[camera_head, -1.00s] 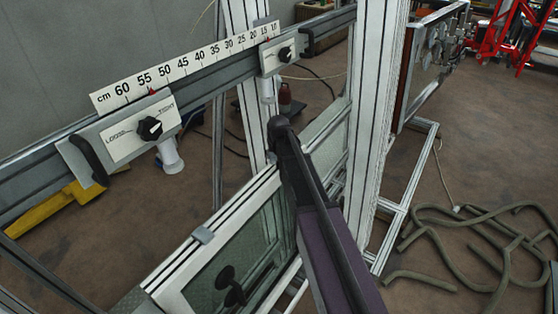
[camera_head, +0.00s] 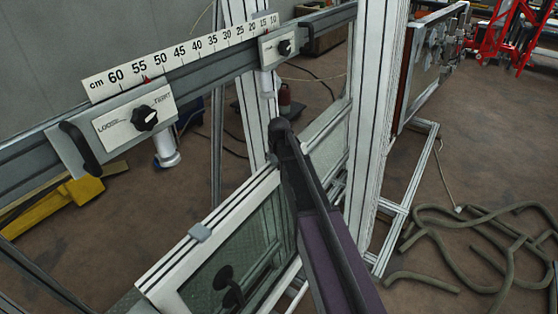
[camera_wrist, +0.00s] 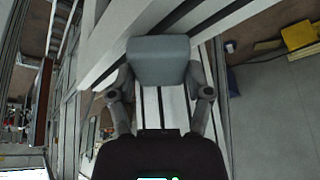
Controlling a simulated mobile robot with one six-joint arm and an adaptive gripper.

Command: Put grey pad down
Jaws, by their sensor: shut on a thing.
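My gripper (camera_wrist: 159,78) is shut on a grey pad (camera_wrist: 158,58) in the wrist view, with one finger on each side of it. The pad is a rounded, blocky piece in front of the white grooved profiles of the frame; whether it touches them I cannot tell. In the head view my arm hides the fingers and the held pad.
A rail with a centimetre scale (camera_head: 185,58) crosses the upper left, carrying two clamps with black knobs (camera_head: 145,117). A white upright post (camera_head: 373,120) stands right of my arm. Grey-green hoses (camera_head: 470,235) lie on the floor at right. A black handle (camera_head: 226,285) is on the glass.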

